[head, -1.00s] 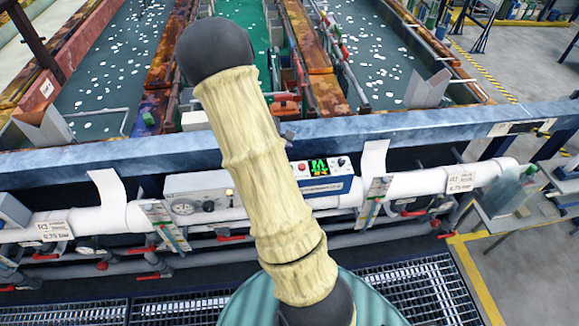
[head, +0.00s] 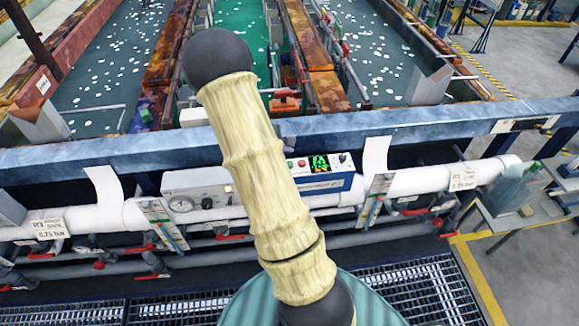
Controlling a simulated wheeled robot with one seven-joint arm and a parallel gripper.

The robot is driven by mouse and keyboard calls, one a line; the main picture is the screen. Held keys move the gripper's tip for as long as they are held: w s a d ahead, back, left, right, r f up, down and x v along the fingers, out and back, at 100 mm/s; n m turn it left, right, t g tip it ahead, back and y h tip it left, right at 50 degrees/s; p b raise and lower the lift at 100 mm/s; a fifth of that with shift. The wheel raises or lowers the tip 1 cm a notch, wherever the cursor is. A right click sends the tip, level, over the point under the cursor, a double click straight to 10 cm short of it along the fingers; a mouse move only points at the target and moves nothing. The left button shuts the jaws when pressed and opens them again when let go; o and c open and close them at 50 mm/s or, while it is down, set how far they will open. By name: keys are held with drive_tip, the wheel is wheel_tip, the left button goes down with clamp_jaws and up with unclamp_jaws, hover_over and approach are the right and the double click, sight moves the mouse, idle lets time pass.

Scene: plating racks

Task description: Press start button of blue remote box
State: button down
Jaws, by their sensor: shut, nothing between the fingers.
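The blue remote box (head: 325,183) sits at the white pipe near the middle of the head view. My arm crosses in front and covers the area just left of the box. My gripper is not in view.
A long blue-grey beam (head: 440,119) runs behind the boxes. Tanks with floating white pieces lie beyond. Grating (head: 420,283) covers the floor in front; open floor is at right.

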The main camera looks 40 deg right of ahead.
drive_tip(key=shift+f+b, duration=1.65)
drive_tip(key=shift+f, duration=0.35)
drive_tip(key=shift+f+b, duration=0.85)
drive_tip(key=shift+b, duration=0.5)
idle(1.2)
idle(0.4)
drive_tip(key=shift+r+p, duration=0.5)
drive_tip(key=shift+r, duration=0.45)
drive_tip(key=shift+r+p, duration=1.75)
drive_tip(key=shift+r, duration=0.8)
drive_tip(key=shift+a, duration=0.1)
drive_tip(key=s+a+r+m+y, duration=0.2)
drive_tip(key=s+a+m+y, duration=0.1)
drive_tip(key=a, duration=0.6)
drive_tip(key=s+a+r+m+t+y, duration=0.1)
drive_tip(key=s+a+r+m+y, duration=0.2)
drive_tip(key=a, duration=0.6)
drive_tip(key=s+a+r+m+t+y, duration=0.1)
drive_tip(key=s+a+r+m+y, duration=0.1)
drive_tip(key=s+a, duration=0.4)
drive_tip(key=a+m+y, duration=0.1)
drive_tip(key=a, duration=0.2)
drive_tip(key=shift+s+a+r+m, duration=0.3)
drive_tip(key=shift+s+a+m, duration=0.1)
